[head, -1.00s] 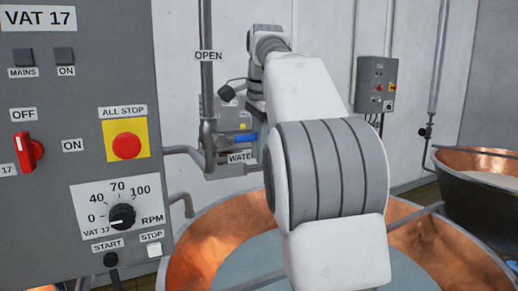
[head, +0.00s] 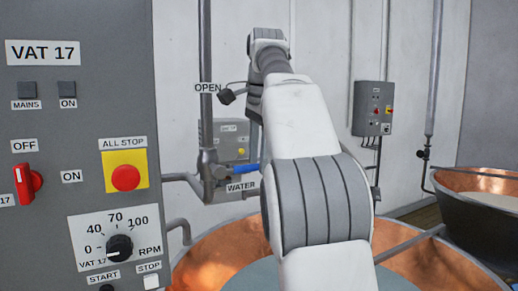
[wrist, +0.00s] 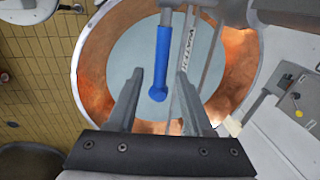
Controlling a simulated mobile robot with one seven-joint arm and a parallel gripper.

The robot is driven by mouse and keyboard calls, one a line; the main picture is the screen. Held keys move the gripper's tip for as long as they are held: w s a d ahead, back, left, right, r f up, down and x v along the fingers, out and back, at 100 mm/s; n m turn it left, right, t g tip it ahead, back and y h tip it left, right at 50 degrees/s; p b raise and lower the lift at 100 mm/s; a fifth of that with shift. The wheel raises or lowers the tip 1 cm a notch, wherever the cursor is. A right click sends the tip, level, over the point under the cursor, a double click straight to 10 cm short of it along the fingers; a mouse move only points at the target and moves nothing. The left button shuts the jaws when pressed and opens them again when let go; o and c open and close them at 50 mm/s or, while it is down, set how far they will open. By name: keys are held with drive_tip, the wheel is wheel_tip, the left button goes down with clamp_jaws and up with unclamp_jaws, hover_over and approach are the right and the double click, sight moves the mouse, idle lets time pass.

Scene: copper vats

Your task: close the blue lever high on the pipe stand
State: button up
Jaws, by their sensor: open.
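The blue lever (head: 246,168) sticks out to the right from a valve (head: 209,165) on the grey pipe stand (head: 206,60), just above the WATER label (head: 241,187). My arm partly covers it in the head view. In the wrist view the blue lever (wrist: 161,62) shows at full length, its rounded end toward the palm. My gripper (wrist: 159,72) is open, one finger on each side of the lever's line of sight. Whether the lever lies at the depth of the fingers I cannot tell. In the head view my fingers are hidden behind my arm.
A copper vat (head: 215,262) stands below the pipe stand. The VAT 17 panel (head: 85,130), with an ALL STOP button, fills the left side. An OPEN label (head: 207,88) is higher on the pipe. A second vat (head: 490,215) and a wall box (head: 372,108) are at right.

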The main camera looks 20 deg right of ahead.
drive_tip(key=shift+s+r, duration=0.2)
drive_tip(key=shift+r, duration=0.6)
drive_tip(key=shift+s, duration=0.1)
drive_tip(key=s+a+f+n+t+b, duration=0.1)
drive_tip(key=s+a+f+n+b, duration=0.1)
drive_tip(key=s+a+f+n, duration=0.2)
drive_tip(key=s+a+f+n+t+b, duration=0.1)
drive_tip(key=s+a+f+n+b, duration=0.2)
drive_tip(key=s+f+n, duration=0.4)
drive_tip(key=s+a+f+n+t+b, duration=0.1)
drive_tip(key=s+a+f+n, duration=0.5)
drive_tip(key=s+f, duration=0.6)
wheel_tip(320, 180, down, 10)
drive_tip(key=shift+s+r+n+b, duration=0.3)
drive_tip(key=shift+s+b, duration=0.1)
drive_tip(key=shift+b, duration=0.35)
